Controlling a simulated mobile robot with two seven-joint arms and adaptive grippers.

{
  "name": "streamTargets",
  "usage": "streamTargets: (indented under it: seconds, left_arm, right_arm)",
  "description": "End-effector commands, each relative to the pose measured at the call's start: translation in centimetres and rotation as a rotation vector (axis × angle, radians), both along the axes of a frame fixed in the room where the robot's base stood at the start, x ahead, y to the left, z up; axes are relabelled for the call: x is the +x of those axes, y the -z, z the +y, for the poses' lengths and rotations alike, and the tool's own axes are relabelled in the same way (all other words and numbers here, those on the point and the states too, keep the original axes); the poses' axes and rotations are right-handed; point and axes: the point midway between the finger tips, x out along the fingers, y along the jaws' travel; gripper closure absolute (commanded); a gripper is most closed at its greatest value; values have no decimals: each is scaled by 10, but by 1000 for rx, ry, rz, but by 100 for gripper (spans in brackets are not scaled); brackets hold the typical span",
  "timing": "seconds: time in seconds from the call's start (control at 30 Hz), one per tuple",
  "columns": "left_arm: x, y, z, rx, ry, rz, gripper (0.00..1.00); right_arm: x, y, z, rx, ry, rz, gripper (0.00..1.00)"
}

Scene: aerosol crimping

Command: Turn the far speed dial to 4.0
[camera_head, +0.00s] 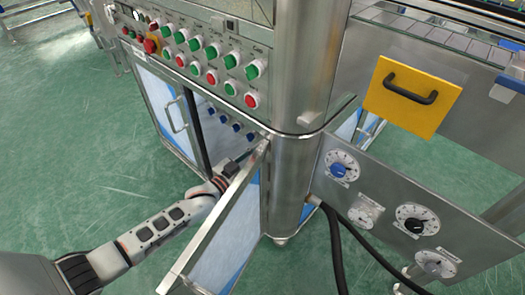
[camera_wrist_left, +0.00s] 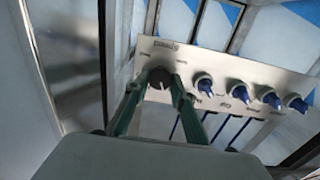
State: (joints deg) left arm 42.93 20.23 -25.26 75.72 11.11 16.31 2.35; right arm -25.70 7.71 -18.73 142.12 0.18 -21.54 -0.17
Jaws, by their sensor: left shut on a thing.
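A dark round dial knob (camera_wrist_left: 160,76) sits at the left end of a light metal panel (camera_wrist_left: 216,62) in the left wrist view. Lettering beside it is too small to read surely, and its setting cannot be read. My left gripper (camera_wrist_left: 158,92) is shut on this knob, one green finger on each side. In the head view my left gripper (camera_head: 242,157) reaches into the open cabinet, partly hidden by the door edge. The knob itself cannot be made out there. My right gripper is not in view.
Several blue knobs (camera_wrist_left: 239,94) run along the panel right of the held dial. The open cabinet door (camera_head: 232,228) stands close to my left arm. Red and green buttons (camera_head: 231,60) line the console above. A panel with several dials (camera_head: 416,219) stands at the right.

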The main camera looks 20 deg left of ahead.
Motion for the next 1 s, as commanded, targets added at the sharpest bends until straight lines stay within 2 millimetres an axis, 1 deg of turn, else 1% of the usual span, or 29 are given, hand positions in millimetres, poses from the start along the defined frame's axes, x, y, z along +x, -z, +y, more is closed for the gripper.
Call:
streamTargets:
  seconds: [0.23, 0.47, 1.0]
  left_arm:
    - [0, -2, -1, 173, -1, -65, 97]
    - [0, -1, -1, 379, -1, -138, 97]
    - [-1, 3, -1, 862, 0, -310, 97]
  right_arm:
    - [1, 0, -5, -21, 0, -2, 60]
    - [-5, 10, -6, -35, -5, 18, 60]
    - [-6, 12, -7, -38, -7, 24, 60]
